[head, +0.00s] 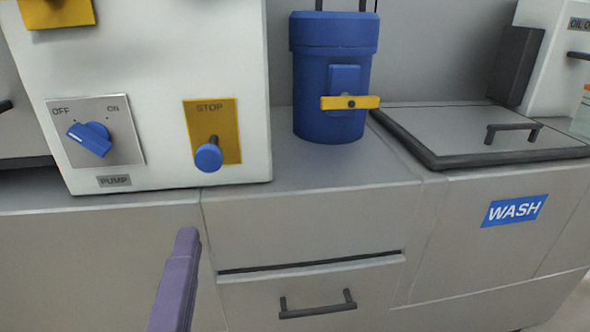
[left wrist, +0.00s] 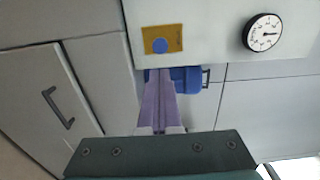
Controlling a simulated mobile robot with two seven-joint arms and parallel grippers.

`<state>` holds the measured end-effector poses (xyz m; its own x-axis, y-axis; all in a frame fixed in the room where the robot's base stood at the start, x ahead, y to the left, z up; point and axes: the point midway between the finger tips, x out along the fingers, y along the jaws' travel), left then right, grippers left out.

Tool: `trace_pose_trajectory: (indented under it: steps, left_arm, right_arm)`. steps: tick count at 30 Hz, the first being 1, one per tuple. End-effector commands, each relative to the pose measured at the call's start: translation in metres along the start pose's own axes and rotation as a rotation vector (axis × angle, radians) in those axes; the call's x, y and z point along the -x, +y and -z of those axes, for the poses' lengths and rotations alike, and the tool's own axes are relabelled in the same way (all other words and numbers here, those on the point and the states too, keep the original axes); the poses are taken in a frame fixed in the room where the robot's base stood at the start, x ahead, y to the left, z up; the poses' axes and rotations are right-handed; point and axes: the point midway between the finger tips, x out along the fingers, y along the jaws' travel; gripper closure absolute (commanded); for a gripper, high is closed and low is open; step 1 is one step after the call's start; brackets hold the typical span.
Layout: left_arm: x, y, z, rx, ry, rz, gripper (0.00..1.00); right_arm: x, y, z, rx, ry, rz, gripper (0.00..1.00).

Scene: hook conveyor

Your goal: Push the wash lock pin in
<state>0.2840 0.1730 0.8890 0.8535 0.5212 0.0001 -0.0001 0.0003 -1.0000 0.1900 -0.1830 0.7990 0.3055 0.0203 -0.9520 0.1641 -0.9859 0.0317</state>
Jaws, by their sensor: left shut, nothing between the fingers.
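A blue round-headed pin (head: 208,157) on a dark stem sticks out of a yellow plate marked STOP, on the white pump box. It also shows in the left wrist view (left wrist: 159,46), just beyond my fingertips. I see no pin labelled wash lock; the WASH label (head: 515,210) is on the cabinet front at the right. My left gripper (head: 187,236) has purple fingers, shut and empty, below and slightly left of the blue pin, apart from it in the picture. The fingers also show in the left wrist view (left wrist: 160,73). My right gripper is not in view.
The pump box (head: 240,60) carries a blue OFF/ON knob (head: 89,138). A blue canister (head: 333,80) with a yellow lever (head: 350,102) stands right of it. A dark-edged lid (head: 470,133) with a handle lies further right. A drawer handle (head: 318,304) juts out below. A gauge (left wrist: 263,32) shows too.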

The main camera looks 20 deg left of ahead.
Motion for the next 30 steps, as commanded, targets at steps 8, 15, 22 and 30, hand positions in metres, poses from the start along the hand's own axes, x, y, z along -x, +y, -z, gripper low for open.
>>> trace_pose_trajectory:
  steps: [8,15,22,30]
  left_arm:
    - [-0.053,-0.002,-0.001,-0.001,-0.003,0.006,1.0]
    - [-0.102,-0.002,-0.001,-0.001,-0.003,0.004,1.0]
    - [-0.128,0.0,-0.001,0.0,-0.001,0.0,1.0]
    - [-0.133,0.001,-0.001,-0.001,-0.001,-0.002,1.0]
  right_arm:
    - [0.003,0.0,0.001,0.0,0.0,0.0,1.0]
    - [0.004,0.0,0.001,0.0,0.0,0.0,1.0]
    - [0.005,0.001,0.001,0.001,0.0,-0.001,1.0]
    - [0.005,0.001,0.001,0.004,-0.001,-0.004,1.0]
